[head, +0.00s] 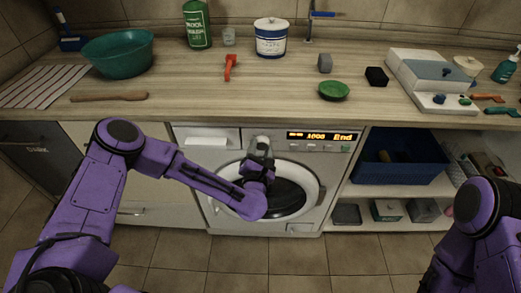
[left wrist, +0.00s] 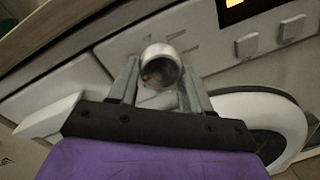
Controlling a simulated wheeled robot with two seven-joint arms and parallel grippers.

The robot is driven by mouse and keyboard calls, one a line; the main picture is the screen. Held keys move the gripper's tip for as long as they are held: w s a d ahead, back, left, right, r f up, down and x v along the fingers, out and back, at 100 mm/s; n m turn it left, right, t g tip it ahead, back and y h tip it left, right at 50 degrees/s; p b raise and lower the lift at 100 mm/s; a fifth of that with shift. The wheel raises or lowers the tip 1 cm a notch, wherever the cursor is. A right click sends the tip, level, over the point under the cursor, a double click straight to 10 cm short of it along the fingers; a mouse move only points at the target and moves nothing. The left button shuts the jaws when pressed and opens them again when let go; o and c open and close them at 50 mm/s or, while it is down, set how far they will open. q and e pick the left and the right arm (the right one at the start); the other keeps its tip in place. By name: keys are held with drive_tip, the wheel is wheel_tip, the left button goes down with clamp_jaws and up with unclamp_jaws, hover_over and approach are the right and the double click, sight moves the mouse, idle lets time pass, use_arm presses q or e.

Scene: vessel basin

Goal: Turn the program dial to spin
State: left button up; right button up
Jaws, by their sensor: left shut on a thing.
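The program dial (left wrist: 161,66) is a round metallic knob on the front panel of the white washing machine (head: 228,162). In the left wrist view it sits between the two fingers of my left gripper (left wrist: 158,88), which is shut on it. The lit display (head: 320,136) to the right reads "1005" or similar and "End". The dial's marks are too blurred to read. My right arm shows at the lower right, but its gripper is out of view.
The round door (head: 313,193) is below the panel, partly behind my left arm. Panel buttons (left wrist: 246,45) lie right of the dial. The worktop (head: 190,100) above holds a teal basin (head: 118,55), a red tool (head: 230,67) and a green dish (head: 334,91). A blue crate (head: 400,167) stands right.

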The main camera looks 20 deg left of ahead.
use_arm(q)
drive_tip(key=shift+m, duration=0.3)
drive_tip(key=m, duration=0.3)
drive_tip(key=shift+r+m, duration=0.15)
drive_tip(key=shift+m, duration=0.15)
drive_tip(key=m, duration=0.4)
drive_tip(key=shift+g, duration=0.3)
drive_tip(key=shift+m, duration=0.4)
drive_tip(key=o, duration=1.1)
drive_tip(key=shift+c, duration=0.2)
drive_tip(key=b+v, duration=0.1)
drive_tip(key=v, duration=0.9)
drive_tip(key=shift+s+b, duration=0.3)
